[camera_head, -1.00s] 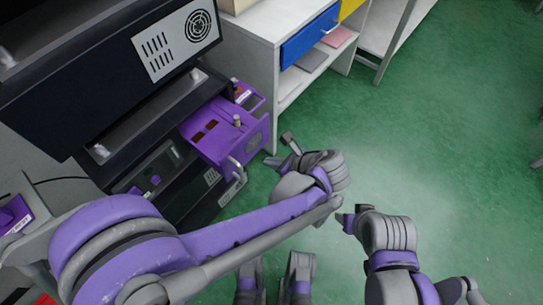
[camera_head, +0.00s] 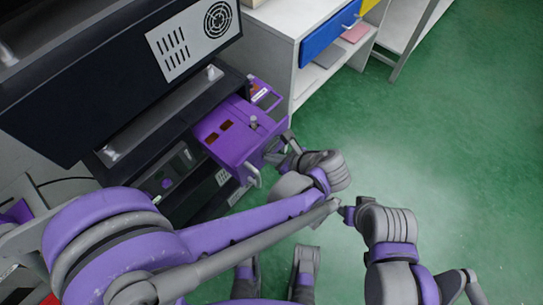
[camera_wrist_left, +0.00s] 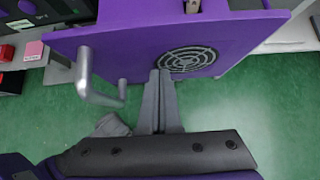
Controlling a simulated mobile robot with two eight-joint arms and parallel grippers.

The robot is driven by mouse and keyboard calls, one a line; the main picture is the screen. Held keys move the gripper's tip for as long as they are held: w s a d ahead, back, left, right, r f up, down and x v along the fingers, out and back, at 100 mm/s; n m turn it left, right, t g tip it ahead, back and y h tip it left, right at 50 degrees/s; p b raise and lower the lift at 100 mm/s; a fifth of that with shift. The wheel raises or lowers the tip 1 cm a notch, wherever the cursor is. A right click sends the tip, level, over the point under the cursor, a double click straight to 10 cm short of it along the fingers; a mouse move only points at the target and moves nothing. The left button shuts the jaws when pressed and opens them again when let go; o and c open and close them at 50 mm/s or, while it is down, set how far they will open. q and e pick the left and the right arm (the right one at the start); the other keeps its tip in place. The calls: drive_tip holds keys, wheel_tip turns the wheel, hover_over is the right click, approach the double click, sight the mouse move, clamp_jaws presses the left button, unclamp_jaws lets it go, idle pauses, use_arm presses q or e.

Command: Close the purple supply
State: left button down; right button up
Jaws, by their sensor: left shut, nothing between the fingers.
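The purple supply (camera_head: 228,138) is a box sticking out of a dark rack, with a grey handle (camera_head: 253,175) on its front and a small knob on top. The left wrist view shows its purple front face (camera_wrist_left: 130,50), the handle (camera_wrist_left: 88,80) at left and a round fan grille (camera_wrist_left: 190,60). My left gripper (camera_head: 280,150) is shut and empty, right at the front face. In the wrist view its fingertips (camera_wrist_left: 161,74) overlap the face beside the grille's left edge; exact contact is unclear. My right gripper (camera_head: 346,212) is apart from the supply, its fingers unclear.
The dark rack (camera_head: 120,80) stands at left, with a vented grey panel above the supply. A smaller purple part (camera_head: 264,92) sticks out behind the supply. A white shelf unit (camera_head: 270,45) with a blue drawer (camera_head: 328,35) stands beyond. Green floor (camera_head: 440,140) at right is clear.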

sight(226, 125)
use_arm(q)
drive_tip(key=shift+a, duration=0.1)
drive_tip(key=w+a, duration=0.3)
drive_tip(key=a, duration=0.1)
drive_tip(key=w+a, duration=0.3)
drive_tip(key=a, duration=0.1)
drive_tip(key=w+a, duration=0.3)
drive_tip(key=a, duration=0.2)
drive_tip(key=shift+w, duration=0.3)
drive_tip(key=shift+w+a+r, duration=0.1)
drive_tip(key=shift+w+a, duration=0.05)
drive_tip(key=shift+a, duration=0.05)
use_arm(e)
drive_tip(key=shift+s+f, duration=0.1)
drive_tip(key=shift+d, duration=0.1)
